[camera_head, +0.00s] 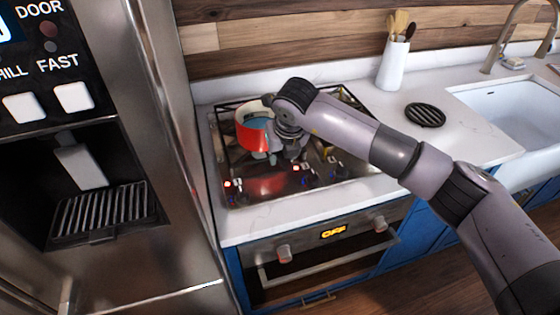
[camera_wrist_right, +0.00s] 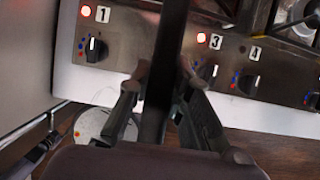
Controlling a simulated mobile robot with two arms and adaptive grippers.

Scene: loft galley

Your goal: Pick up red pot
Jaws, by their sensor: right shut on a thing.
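The red pot (camera_head: 251,138), with a pale blue inside, is over the left part of the stove (camera_head: 335,170). It looks roughly upright; I cannot tell whether its base touches the burner. My right gripper (camera_head: 274,154) is at the pot's near right side and hides part of it. In the right wrist view, the right gripper's fingers (camera_wrist_right: 160,88) are closed on a long dark bar, the pot's handle (camera_wrist_right: 160,110). The pot's body is out of that view. My left gripper is not in view.
A tall steel fridge (camera_head: 185,150) stands close on the left. A white utensil holder (camera_head: 394,65), a round black trivet (camera_head: 425,115) and a white sink (camera_head: 515,110) are to the right. Stove knobs (camera_wrist_right: 96,50) show in the right wrist view. Counter (camera_head: 360,98) behind the stove is clear.

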